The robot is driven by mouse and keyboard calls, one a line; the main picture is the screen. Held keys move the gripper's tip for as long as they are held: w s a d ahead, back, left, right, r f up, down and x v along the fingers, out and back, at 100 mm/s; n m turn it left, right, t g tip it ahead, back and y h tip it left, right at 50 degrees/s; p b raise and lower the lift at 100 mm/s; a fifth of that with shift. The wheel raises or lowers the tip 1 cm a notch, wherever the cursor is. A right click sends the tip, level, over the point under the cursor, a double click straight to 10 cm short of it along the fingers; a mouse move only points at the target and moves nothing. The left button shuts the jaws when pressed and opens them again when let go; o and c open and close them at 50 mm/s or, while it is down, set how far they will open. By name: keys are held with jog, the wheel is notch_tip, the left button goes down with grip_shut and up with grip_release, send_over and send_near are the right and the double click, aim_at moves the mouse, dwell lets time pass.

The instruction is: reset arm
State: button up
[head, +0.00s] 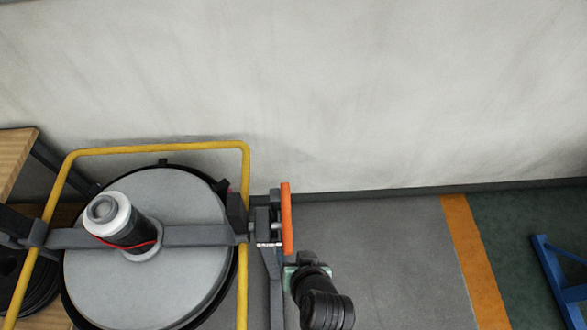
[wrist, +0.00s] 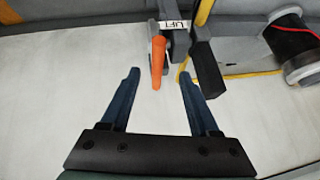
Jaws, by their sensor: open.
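My gripper (wrist: 159,80) is open and empty in the wrist view, its two dark blue fingers spread apart. An orange lever (wrist: 158,62) shows between and beyond the fingertips; I see no contact. In the head view the same orange lever (head: 287,218) stands upright at the right end of the grey bar across the tank. My dark arm comes in just below and right of it, and my fingers cannot be made out there.
A round grey tank lid (head: 145,260) with a black-and-white motor (head: 125,222) sits inside a yellow rail (head: 160,147). A label reading LIFT (wrist: 173,25) is by the lever. A wooden shelf (head: 15,150) stands left, a blue frame (head: 560,275) right. Grey floor (head: 400,250) is clear.

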jog(key=w+r+t+h, duration=0.1)
jog(key=w+r+t, duration=0.35)
jog(key=r, duration=0.75)
jog(key=w+d+r+n+t, duration=0.1)
jog(key=w+r+t, duration=0.1)
jog(key=w+r, duration=0.7)
jog(key=w+r+t+h, duration=0.1)
jog(key=w+r+t, duration=0.25)
jog(key=r, duration=1.05)
jog(key=s+a+r+t, duration=0.1)
jog(key=s+r+t, duration=0.2)
jog(key=r, duration=0.8)
jog(key=s+r+t, duration=0.4)
jog(key=s+r, duration=0.1)
jog(key=r, duration=0.6)
jog(key=s+a+r+t, duration=0.1)
jog(key=s+r+t, duration=0.2)
jog(key=r, duration=0.9)
jog(key=shift+s+a, duration=0.35)
jog(key=shift+s, duration=0.4)
